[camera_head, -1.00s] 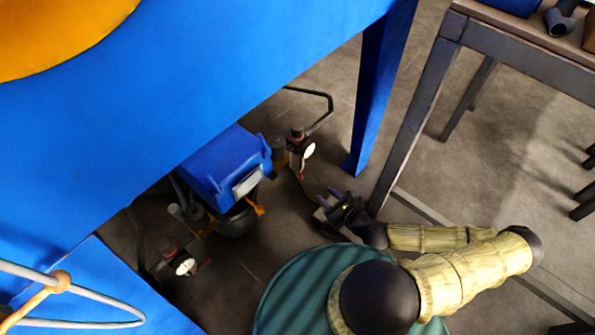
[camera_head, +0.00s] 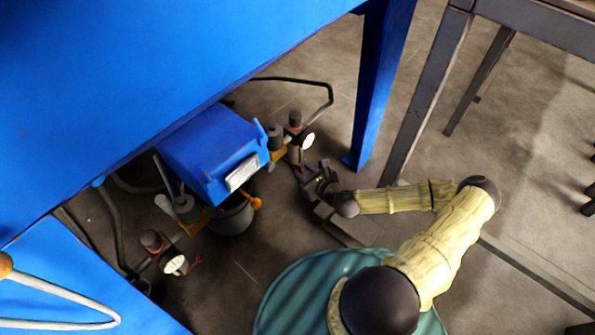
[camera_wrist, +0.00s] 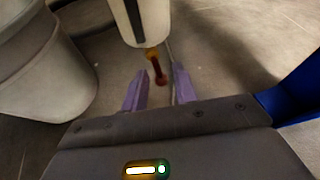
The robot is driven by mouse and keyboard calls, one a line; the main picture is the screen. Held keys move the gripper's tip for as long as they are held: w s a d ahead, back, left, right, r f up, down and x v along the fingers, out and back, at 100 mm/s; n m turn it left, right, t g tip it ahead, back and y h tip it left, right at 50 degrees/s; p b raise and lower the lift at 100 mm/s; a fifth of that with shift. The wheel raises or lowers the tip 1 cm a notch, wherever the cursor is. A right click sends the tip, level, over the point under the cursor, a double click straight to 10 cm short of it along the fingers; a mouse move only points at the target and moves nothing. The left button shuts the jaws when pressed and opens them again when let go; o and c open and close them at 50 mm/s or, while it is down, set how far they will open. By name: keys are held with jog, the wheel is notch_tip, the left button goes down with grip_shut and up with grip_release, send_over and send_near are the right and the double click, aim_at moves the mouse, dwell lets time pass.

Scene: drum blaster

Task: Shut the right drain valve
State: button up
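The right drain valve shows in the wrist view as a small red and orange lever (camera_wrist: 158,72) hanging under a pale filter bowl (camera_wrist: 138,22). In the head view the right filter unit (camera_head: 295,128) with its round white gauge (camera_head: 308,139) stands beside the blue box, and its drain valve is too small or hidden to make out clearly. My gripper (camera_head: 308,174) is just below and right of this unit. In the wrist view my gripper (camera_wrist: 160,88) is open, its two purple fingers on either side of the lever's lower end. I cannot tell whether they touch it.
A left filter unit (camera_head: 152,241) with a gauge and small red lever stands at lower left. The blue box (camera_head: 212,150) and a grey rounded container (camera_wrist: 45,65) are close by. A blue cabinet leg (camera_head: 380,90) and a teal drum (camera_head: 290,300) flank my arm.

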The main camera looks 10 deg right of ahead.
aim_at(300, 170)
jog(key=b+x, duration=0.2)
jog(key=x, duration=0.2)
jog(key=shift+w+a+f, duration=0.15)
jog(key=shift+w+a, duration=0.05)
jog(key=shift+w, duration=0.1)
jog(key=shift+s, duration=0.1)
